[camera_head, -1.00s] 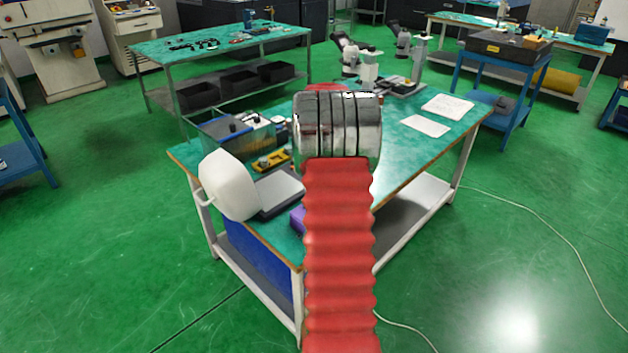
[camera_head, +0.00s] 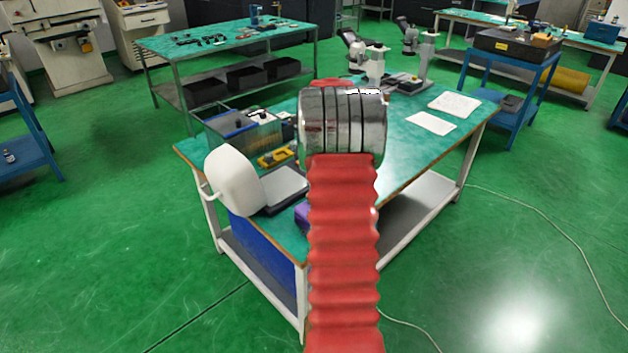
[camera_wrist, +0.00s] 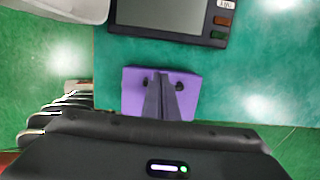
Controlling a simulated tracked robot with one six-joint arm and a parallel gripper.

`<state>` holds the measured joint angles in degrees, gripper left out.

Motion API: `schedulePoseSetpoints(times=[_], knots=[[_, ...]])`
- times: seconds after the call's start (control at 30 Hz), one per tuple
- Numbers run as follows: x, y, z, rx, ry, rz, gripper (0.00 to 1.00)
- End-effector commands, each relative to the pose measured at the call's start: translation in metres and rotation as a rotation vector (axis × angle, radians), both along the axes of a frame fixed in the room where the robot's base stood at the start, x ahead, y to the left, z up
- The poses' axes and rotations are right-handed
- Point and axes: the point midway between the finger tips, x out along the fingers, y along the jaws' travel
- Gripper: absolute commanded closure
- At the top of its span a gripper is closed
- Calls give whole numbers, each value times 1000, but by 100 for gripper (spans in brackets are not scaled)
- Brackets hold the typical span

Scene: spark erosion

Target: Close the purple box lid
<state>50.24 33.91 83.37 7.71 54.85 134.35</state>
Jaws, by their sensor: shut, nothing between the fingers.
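The purple box (camera_wrist: 131,93) sits near the edge of the green table, in the middle of the wrist view. In the head view only a small purple part of it (camera_head: 302,214) shows beside my red arm, which hides the rest. My gripper (camera_wrist: 162,78) is shut with nothing between its fingers. Its dark fingers overlap the purple box in the wrist view. I cannot tell whether they touch it. The fingers cover the middle of the box, so I cannot tell how its lid stands.
A dark device with a screen (camera_wrist: 165,20) lies on the table just beyond the box. A white rounded object (camera_head: 232,181) stands at the table's left corner. A yellow tool (camera_head: 277,157) and a bin lie farther back. The table's right part holds papers (camera_head: 430,123).

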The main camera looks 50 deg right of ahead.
Motion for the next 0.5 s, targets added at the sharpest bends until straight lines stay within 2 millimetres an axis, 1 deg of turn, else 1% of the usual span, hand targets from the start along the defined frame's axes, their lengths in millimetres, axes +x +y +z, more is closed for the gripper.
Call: schedulePoseSetpoints(times=[0.03,0.17,0.5], knots=[[-1,0,8,-4,-2,0,100],[-3,1,27,-4,-2,1,100],[27,-3,72,-4,-2,0,100]])
